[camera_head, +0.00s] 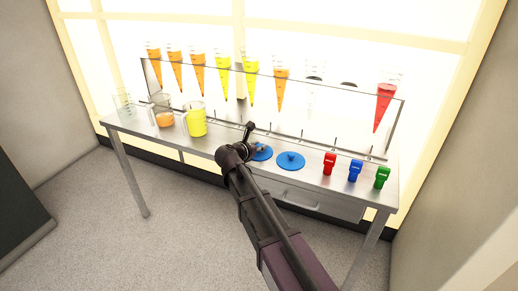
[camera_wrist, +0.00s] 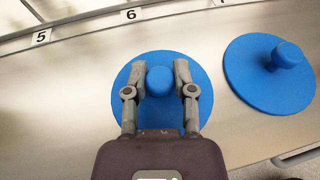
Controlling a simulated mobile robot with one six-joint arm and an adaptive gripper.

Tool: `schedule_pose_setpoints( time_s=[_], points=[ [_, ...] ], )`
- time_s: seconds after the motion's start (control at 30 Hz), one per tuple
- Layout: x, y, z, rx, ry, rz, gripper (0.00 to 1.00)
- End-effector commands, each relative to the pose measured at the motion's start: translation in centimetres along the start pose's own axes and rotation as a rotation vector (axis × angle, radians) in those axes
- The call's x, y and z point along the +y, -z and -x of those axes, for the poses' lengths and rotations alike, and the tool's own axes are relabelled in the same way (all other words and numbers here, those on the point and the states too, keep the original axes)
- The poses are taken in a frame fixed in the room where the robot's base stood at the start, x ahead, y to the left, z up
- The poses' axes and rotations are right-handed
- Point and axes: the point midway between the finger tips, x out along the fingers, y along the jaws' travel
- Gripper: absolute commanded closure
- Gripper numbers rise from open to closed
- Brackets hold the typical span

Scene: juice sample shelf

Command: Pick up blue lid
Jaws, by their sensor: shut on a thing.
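Two round blue lids with knobs are on the metal table. My gripper (camera_wrist: 160,78) is over the left blue lid (camera_wrist: 160,113), with its fingers closed on either side of that lid's knob (camera_wrist: 160,80). In the head view my arm and gripper (camera_head: 251,147) partly cover this left lid (camera_head: 264,154). The lid looks to be at the table surface; I cannot tell whether it is raised. The right blue lid (camera_wrist: 245,80) lies apart from the gripper, and in the head view it shows fully (camera_head: 291,163).
A rack (camera_head: 146,72) holds several coloured cones behind the lids. Jugs with orange (camera_head: 164,117) and yellow (camera_head: 196,124) liquid stand left. Red (camera_head: 329,163), blue (camera_head: 355,170) and green (camera_head: 382,177) items stand right. The table (camera_head: 222,141) has an open front edge.

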Motion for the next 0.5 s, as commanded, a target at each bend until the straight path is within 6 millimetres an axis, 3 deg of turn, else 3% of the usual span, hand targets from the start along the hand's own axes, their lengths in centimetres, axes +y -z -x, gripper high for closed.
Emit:
schedule_pose_setpoints(
  time_s=[0.5],
  points=[
    [0.0,-2.6,0.9,0.0,0.0,0.0,1.0]
  ],
)
